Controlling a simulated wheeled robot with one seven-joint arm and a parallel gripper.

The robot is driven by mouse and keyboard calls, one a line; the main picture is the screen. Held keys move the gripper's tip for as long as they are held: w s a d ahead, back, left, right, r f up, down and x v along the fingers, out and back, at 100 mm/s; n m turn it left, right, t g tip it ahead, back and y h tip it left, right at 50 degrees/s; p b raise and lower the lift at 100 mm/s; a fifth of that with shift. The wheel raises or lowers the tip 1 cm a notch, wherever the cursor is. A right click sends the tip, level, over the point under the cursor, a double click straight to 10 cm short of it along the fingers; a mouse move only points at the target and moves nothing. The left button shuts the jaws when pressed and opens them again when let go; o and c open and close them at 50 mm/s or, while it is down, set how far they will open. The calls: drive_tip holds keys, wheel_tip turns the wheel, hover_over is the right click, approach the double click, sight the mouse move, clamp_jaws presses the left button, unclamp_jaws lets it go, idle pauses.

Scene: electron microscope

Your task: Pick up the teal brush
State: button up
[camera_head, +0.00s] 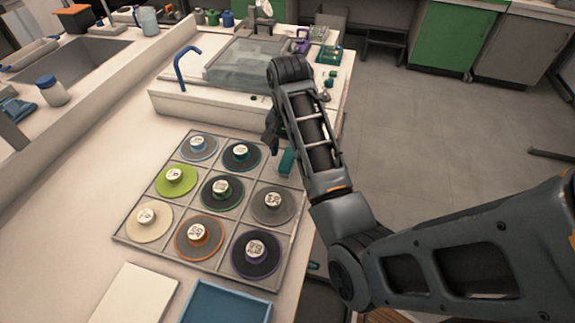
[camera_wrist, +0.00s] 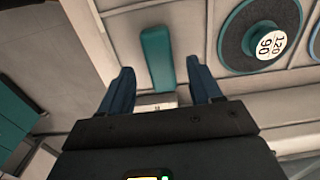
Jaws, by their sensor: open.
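My gripper (camera_wrist: 160,82) is open, one finger on each side of the brush with space beside each. In the head view my gripper (camera_head: 271,138) is partly hidden by my own arm, close to the brush. The wrist view does not show clearly how high the fingers are above the bench.
A grid tray (camera_head: 112,237) holds several labelled discs left of the brush. A machine with a blue handle (camera_head: 186,68) stands behind it. A blue tray (camera_head: 227,303) and a white board (camera_head: 134,294) lie at the front. The bench's right edge is close to the brush.

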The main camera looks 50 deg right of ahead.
sight(288, 156)
drive_tip(key=shift+f, duration=1.7)
drive_tip(key=shift+d, duration=0.1)
drive_tip(key=c, duration=1)
